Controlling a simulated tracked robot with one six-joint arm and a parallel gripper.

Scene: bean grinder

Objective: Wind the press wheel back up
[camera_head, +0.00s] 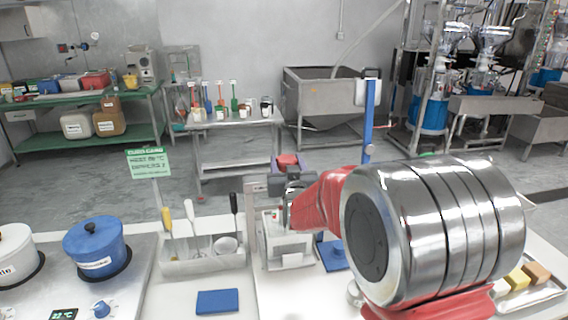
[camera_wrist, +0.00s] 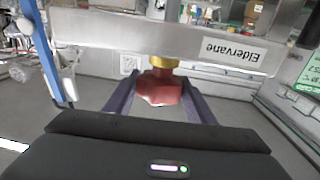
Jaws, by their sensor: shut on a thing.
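The red press wheel (camera_wrist: 158,90) sits below a gold collar, under a metal beam labelled "Eldervane" (camera_wrist: 225,50) in the wrist view. My gripper (camera_wrist: 157,98) is shut on the wheel, with one purple finger on each side of it. In the head view the red wheel (camera_head: 287,160) shows between the purple fingers of my gripper (camera_head: 291,167), above a pale metal press body (camera_head: 288,245). My arm hides part of the press there.
A utensil caddy (camera_head: 205,257) and a blue pot (camera_head: 96,248) stand to the left. A blue pad (camera_head: 218,301) lies in front. A blue upright post (camera_head: 370,120) rises behind the arm. A tray with blocks (camera_head: 528,293) lies at right.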

